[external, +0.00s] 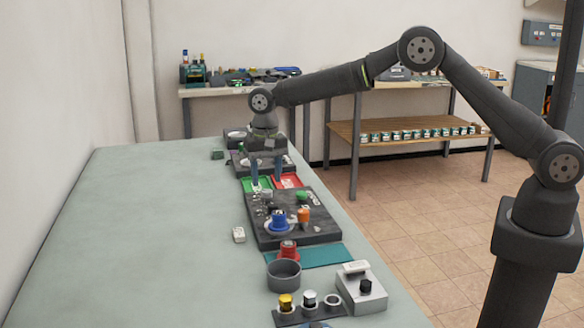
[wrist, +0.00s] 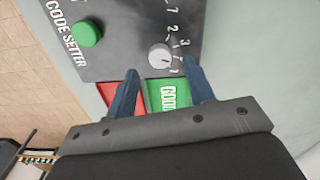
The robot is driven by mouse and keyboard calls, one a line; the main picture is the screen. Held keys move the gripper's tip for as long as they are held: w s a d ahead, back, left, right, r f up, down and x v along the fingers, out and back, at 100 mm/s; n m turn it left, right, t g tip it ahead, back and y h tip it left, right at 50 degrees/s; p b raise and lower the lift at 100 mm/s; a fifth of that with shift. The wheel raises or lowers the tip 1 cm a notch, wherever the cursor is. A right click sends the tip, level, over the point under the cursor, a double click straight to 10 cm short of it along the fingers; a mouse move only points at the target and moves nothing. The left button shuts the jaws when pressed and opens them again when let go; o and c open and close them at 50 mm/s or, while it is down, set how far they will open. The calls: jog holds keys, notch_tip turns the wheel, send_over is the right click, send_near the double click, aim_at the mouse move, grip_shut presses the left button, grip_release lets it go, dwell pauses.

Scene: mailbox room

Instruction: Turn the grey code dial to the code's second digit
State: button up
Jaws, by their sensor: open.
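The grey dial (wrist: 160,57) sits on the dark code setter panel (wrist: 125,62) in the wrist view, with white digits beside it. A light mark on its face seems to point to the lower right; the digit it meets is too small to tell. My gripper (wrist: 161,67) is open and empty, its two blue fingers apart, one to each side of the dial in the picture. I cannot tell their height over it. In the external view my gripper (external: 266,174) points down near the red and green mats; the dial is not clear there. No written code is readable.
A green button (wrist: 87,33) stands on the same panel. A red mat (wrist: 113,96) and a green mat (wrist: 168,96) marked GOOD adjoin it. A blue knob (external: 279,219), an orange piece (external: 304,214) and a red knob (external: 288,250) stand nearer the camera. The table's left side is mostly clear.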

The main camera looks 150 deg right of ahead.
aim_at(267, 191)
notch_tip(267, 191, up, 14)
dwell(0.3)
notch_tip(267, 191, down, 18)
jog(key=shift+r, duration=0.15)
dwell(0.6)
